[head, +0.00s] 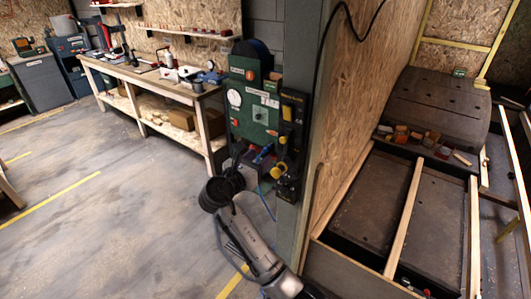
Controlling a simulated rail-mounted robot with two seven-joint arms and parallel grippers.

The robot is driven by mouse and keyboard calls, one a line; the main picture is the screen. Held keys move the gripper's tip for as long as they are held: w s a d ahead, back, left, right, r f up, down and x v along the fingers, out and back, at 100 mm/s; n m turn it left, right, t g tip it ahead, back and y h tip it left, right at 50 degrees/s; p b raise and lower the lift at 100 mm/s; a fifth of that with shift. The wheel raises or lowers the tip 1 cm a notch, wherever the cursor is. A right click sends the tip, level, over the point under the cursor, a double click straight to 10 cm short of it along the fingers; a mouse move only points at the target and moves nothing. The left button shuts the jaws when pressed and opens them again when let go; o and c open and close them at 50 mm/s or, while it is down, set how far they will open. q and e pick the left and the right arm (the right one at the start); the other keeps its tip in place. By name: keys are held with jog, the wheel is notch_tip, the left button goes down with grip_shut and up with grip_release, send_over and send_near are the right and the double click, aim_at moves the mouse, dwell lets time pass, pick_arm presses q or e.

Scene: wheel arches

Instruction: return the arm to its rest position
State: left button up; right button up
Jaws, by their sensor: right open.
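My right arm (255,252), grey with a pale ring near its lower end, rises from the bottom of the head view, leaning up and to the left. My right gripper (222,190) is the dark part at its upper end. It is open, with nothing seen in it. It shows against the concrete floor, in front of and left of the lower part of the green panel (254,98). I cannot tell how far apart they are. My left gripper is not in view.
A grey post (298,55) with a black fixture (293,130) stands close on the right. Beyond it are a wooden wall (352,85) and a timber-framed bay (405,215) with small blocks (416,137). A workbench (150,83) stands back left. The floor (110,200) at left is clear.

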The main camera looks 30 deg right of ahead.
jog(key=shift+s+a, duration=0.15)
jog(key=shift+a, duration=0.25)
dwell(0.3)
